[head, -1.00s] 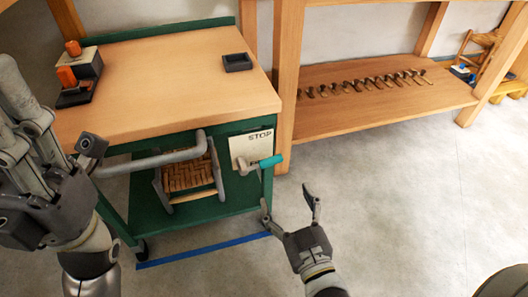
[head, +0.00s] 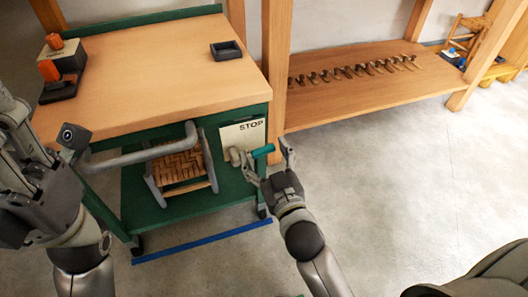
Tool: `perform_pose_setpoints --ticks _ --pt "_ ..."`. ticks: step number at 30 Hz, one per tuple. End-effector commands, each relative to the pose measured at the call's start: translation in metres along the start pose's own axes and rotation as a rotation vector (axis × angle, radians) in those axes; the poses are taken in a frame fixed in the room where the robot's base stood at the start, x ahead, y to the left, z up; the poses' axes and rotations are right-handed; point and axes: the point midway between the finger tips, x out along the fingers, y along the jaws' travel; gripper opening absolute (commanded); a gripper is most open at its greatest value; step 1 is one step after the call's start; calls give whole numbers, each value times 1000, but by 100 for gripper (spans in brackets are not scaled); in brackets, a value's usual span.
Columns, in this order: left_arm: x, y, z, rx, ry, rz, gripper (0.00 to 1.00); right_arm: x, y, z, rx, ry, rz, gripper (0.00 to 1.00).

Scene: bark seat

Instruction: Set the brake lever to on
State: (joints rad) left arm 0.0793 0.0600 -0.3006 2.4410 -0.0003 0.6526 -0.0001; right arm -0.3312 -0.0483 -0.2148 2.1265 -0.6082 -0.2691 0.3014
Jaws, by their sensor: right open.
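The brake lever (head: 263,151) has a teal grip and sticks out to the right, roughly level, from a pale plate (head: 255,136) on the green cart's right side. The plate reads STOP at its top; its lower part is hidden. My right gripper (head: 267,158) is open, with one finger on either side of the teal grip in the picture. I cannot tell whether it touches the grip. My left gripper (head: 38,185) is at the left edge, away from the lever, and its jaw opening is unclear.
The cart's wooden top (head: 150,80) carries a black box with orange knobs (head: 58,72) and a small dark tray (head: 227,50). A woven seat (head: 180,166) sits on its lower shelf. A grey handle bar runs along the front. A blue tape line (head: 200,236) marks the open floor.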

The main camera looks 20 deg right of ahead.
Motion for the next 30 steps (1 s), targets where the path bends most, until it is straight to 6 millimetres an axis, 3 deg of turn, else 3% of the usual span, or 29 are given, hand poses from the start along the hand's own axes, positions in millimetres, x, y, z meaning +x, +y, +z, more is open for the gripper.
perform_pose_setpoints --ticks 14,30 --pt "3 0 -2 1 12 4 40 11 0 0 0 -1 0 75" --pt "3 0 -2 1 14 0 40 11 0 0 0 -1 0 10"
